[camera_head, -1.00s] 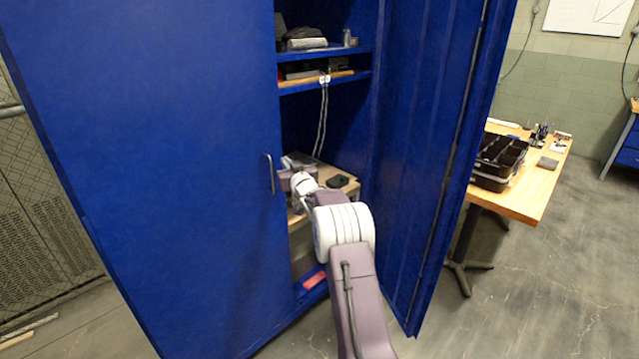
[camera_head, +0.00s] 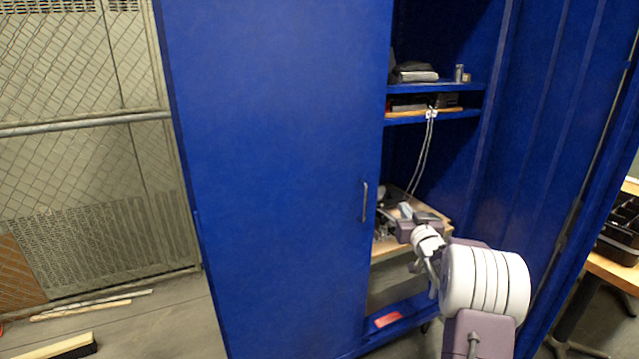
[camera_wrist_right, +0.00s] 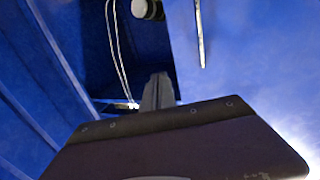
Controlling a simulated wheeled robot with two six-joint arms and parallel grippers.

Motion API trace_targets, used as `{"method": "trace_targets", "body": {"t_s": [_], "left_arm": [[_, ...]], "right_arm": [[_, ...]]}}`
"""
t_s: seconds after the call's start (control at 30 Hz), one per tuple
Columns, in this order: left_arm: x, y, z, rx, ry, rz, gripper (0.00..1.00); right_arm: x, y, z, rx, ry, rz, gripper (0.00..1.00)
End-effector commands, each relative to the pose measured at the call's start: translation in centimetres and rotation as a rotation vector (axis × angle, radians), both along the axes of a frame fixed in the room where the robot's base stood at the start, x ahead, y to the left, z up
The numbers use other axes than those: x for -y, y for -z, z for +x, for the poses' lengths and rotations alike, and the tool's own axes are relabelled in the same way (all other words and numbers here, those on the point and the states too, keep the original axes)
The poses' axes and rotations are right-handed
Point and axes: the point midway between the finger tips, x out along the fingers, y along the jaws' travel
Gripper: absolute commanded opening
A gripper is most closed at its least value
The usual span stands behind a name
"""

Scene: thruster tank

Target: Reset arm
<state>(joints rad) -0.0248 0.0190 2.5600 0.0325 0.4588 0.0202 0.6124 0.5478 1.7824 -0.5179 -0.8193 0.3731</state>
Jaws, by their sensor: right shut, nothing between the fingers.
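My right arm (camera_head: 485,280) reaches from the lower right toward the open right side of a tall blue cabinet (camera_head: 280,150). My right gripper (camera_head: 404,212) is at the opening, just right of the closed door's silver handle (camera_head: 365,202) and apart from it. Its fingers (camera_wrist_right: 158,90) are shut and empty in the right wrist view. The handle also shows in that view (camera_wrist_right: 199,35). My left gripper is not in view.
The cabinet's right door (camera_head: 550,130) stands open beside my arm. Shelves (camera_head: 435,117) hold small items, with white cables (camera_head: 423,150) hanging down. A wooden surface (camera_head: 395,248) lies behind the gripper. A mesh fence (camera_head: 80,130) and a broom (camera_head: 65,347) are at the left.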

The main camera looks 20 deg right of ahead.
Motion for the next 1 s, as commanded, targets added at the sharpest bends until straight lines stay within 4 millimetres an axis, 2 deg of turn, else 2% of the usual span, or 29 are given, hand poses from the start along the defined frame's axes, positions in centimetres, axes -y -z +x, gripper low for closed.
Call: {"method": "trace_targets", "body": {"t_s": [0.07, 0.17, 0.27, 0.3, 0.33, 0.37, 0.4, 0.47, 0.5, 0.57, 0.6, 0.7, 0.8, 0.83, 0.9, 1.0], "left_arm": [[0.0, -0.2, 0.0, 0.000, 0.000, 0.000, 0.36], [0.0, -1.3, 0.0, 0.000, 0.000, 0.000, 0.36], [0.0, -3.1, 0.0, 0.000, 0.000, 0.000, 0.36], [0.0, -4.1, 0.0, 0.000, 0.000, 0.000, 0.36], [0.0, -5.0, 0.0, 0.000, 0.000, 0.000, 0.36], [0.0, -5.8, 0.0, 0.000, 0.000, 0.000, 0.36], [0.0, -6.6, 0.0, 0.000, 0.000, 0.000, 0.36], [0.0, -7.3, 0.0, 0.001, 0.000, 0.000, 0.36], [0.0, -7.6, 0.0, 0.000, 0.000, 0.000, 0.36], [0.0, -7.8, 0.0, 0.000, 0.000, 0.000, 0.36], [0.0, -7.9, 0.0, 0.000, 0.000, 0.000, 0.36], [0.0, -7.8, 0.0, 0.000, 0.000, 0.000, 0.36], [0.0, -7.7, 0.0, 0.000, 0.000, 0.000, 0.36], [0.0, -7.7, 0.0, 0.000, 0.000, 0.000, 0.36], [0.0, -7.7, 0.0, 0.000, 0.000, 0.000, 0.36], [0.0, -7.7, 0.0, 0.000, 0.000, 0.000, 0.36]], "right_arm": [[-0.5, -0.2, 0.3, 0.000, -0.009, 0.000, 0.00], [-3.8, -2.8, 1.6, 0.022, -0.067, -0.014, 0.00], [-11.1, -7.6, 2.7, 0.056, -0.180, -0.027, 0.00], [-14.9, -9.1, 2.5, 0.048, -0.226, -0.008, 0.00], [-17.9, -9.5, 2.0, 0.012, -0.251, 0.016, 0.00], [-20.6, -9.0, 1.0, -0.057, -0.264, 0.042, 0.00], [-23.5, -7.0, -0.9, -0.175, -0.269, 0.075, 0.00], [-26.1, -3.0, -4.5, -0.364, -0.260, 0.106, 0.00], [-27.2, -0.4, -7.1, -0.486, -0.252, 0.121, 0.00], [-28.2, 3.5, -11.4, -0.666, -0.238, 0.138, 0.00], [-28.5, 5.8, -14.4, -0.781, -0.228, 0.148, 0.00], [-28.6, 10.7, -21.6, -1.041, -0.198, 0.178, 0.00], [-28.5, 13.6, -27.3, -1.245, -0.176, 0.207, 0.00], [-28.6, 14.1, -28.5, -1.292, -0.176, 0.212, 0.00], [-28.7, 14.8, -30.8, -1.379, -0.177, 0.221, 0.00], [-28.8, 15.0, -32.4, -1.446, -0.191, 0.214, 0.00]]}}
